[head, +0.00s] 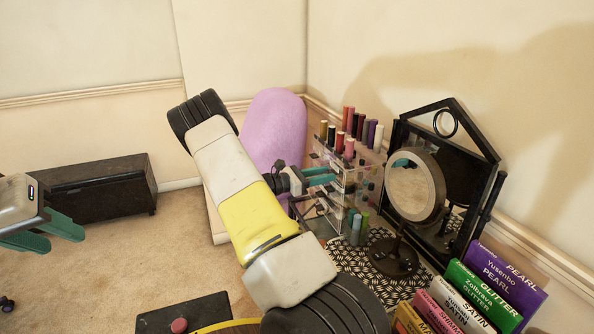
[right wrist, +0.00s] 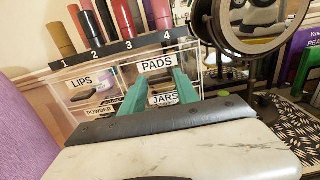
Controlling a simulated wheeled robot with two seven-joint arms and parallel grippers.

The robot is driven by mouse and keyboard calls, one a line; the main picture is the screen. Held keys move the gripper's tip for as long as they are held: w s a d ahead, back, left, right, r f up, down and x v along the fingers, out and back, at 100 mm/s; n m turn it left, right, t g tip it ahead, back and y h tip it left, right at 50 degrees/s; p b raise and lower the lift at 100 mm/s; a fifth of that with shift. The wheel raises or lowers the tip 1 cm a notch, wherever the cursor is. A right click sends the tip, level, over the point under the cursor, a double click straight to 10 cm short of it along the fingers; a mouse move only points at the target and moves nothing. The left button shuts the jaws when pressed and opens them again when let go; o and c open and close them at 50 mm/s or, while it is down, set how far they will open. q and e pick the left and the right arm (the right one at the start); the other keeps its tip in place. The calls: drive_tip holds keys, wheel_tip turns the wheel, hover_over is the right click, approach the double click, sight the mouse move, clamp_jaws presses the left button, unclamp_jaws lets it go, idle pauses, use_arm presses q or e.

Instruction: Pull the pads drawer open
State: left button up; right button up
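The pads drawer (right wrist: 157,64) is the upper right drawer of a clear organizer, marked by a white PADS label in the right wrist view. It looks shut. My right gripper (right wrist: 160,80) points at its front, with teal fingers spread apart just below the label. In the head view my right gripper (head: 322,175) is at the organizer's front (head: 347,172), and my arm covers part of the scene. My left gripper (head: 52,232) is open and empty at the far left, away from the organizer.
Drawers marked LIPS (right wrist: 82,82), POWDER (right wrist: 99,112) and JARS (right wrist: 165,98) surround the pads drawer. Lipsticks (right wrist: 122,18) stand on top. A round mirror (head: 415,186) and labelled boxes (head: 490,285) stand to the right. A purple chair back (head: 275,125) is left of the organizer.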

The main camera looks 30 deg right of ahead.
clamp_jaws()
idle(1.1)
